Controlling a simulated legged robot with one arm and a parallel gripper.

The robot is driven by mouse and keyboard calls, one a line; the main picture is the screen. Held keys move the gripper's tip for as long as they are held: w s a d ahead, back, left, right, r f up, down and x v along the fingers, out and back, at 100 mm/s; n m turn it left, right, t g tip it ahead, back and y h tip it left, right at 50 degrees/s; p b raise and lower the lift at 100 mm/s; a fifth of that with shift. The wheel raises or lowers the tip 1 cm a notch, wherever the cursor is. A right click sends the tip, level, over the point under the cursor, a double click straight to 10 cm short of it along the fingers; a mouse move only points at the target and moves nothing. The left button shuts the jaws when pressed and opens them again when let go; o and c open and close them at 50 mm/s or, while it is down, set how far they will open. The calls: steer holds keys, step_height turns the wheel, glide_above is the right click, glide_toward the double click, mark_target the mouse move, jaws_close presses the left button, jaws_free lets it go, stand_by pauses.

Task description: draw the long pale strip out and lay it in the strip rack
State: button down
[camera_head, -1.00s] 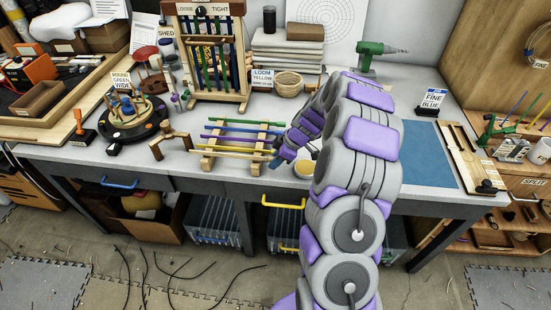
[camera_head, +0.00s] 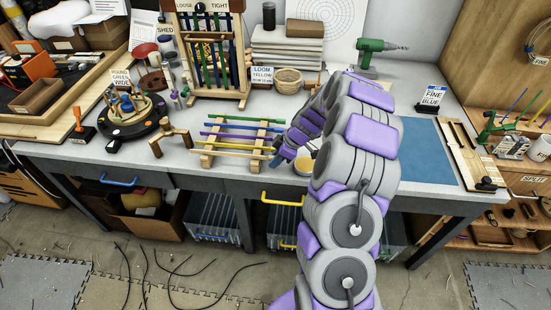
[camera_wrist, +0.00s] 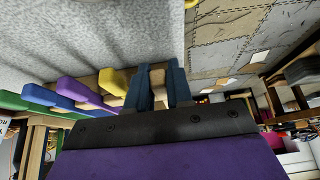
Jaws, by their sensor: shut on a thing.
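A wooden strip rack (camera_head: 207,160) stands on the grey bench in the head view. Green, blue, purple and yellow strips lie across it. A long pale strip (camera_head: 235,154) lies across its front, nearest the bench edge. My gripper (camera_head: 275,159) is at the right end of this strip, low beside the rack. In the wrist view my gripper (camera_wrist: 158,86) has its dark blue fingers on either side of a pale end (camera_wrist: 157,76), shut on it. The yellow strip end (camera_wrist: 114,80) is just left of the fingers. The contact is small and dark.
A yellowish cup (camera_head: 304,165) stands just right of my gripper. A small wooden stand (camera_head: 171,139) is left of the rack. An upright frame of coloured strips (camera_head: 213,55) and a woven basket (camera_head: 288,80) stand behind. The blue mat (camera_head: 425,150) at right is clear.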

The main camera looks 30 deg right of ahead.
steer(key=shift+f, duration=0.6)
steer(key=c, duration=0.9)
jaws_free()
steer(key=shift+c, duration=0.2)
steer(key=shift+r, duration=0.1)
